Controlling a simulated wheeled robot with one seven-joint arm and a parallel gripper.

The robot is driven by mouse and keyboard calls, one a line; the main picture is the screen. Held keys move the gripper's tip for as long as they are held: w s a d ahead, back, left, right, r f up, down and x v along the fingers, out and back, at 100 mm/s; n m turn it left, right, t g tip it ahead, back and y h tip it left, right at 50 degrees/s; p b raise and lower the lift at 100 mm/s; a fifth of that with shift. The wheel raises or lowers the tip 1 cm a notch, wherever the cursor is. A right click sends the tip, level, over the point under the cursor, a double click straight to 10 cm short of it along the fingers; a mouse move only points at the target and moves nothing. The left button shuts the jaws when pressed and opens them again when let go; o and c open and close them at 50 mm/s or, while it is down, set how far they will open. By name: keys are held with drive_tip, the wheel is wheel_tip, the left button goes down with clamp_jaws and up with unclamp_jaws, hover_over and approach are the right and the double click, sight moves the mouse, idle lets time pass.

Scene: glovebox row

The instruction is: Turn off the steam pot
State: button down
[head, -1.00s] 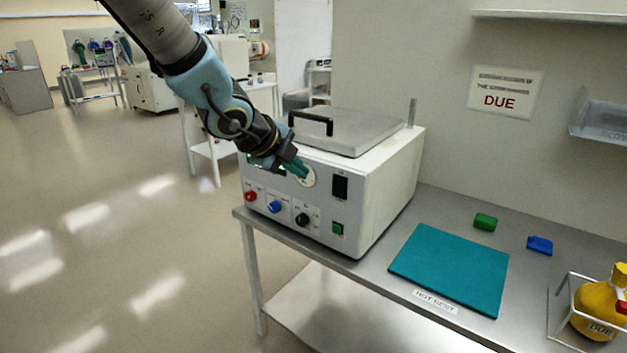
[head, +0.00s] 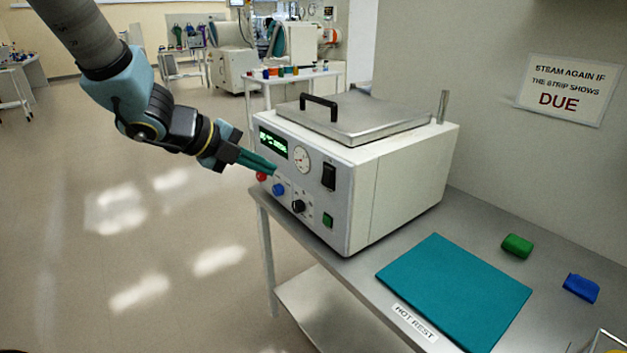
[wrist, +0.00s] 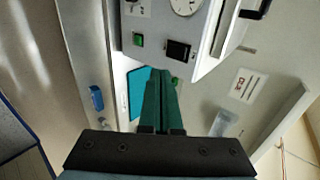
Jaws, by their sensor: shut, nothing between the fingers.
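The steam pot (head: 405,180) is a white box with a steel lid and black handle, standing on the steel table. Its front panel has a lit green display (head: 273,145), a round dial (head: 302,158), a black rocker switch (head: 329,177), a red knob (head: 261,177), a blue knob (head: 279,189), a black knob (head: 298,206) and a green square button (head: 328,219). My gripper (head: 272,170) is shut and empty in front of the panel's left part; contact cannot be told. In the wrist view, my gripper (wrist: 162,80) points past the black switch (wrist: 178,50) and green button (wrist: 139,40).
A teal mat (head: 455,290) lies on the table right of the pot, with a "HOT REST" label (head: 414,322). A green block (head: 517,246) and a blue block (head: 581,288) lie beyond it. A "DUE" sign (head: 564,90) hangs on the wall. Floor at left is clear.

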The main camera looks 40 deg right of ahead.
drive_tip(key=shift+d, duration=0.1)
approach(323, 181)
wheel_tip(323, 181, down, 4)
drive_tip(key=d, duration=0.2)
drive_tip(key=d+p, duration=0.1)
drive_tip(key=d, duration=0.1)
drive_tip(key=shift+s+d+f, duration=0.15)
drive_tip(key=shift+d+f, duration=0.05)
drive_tip(key=shift+d, duration=0.2)
drive_tip(key=shift+d+f+h+b, duration=0.1)
drive_tip(key=shift+d+h+b, duration=0.2)
drive_tip(key=shift+b, duration=0.7)
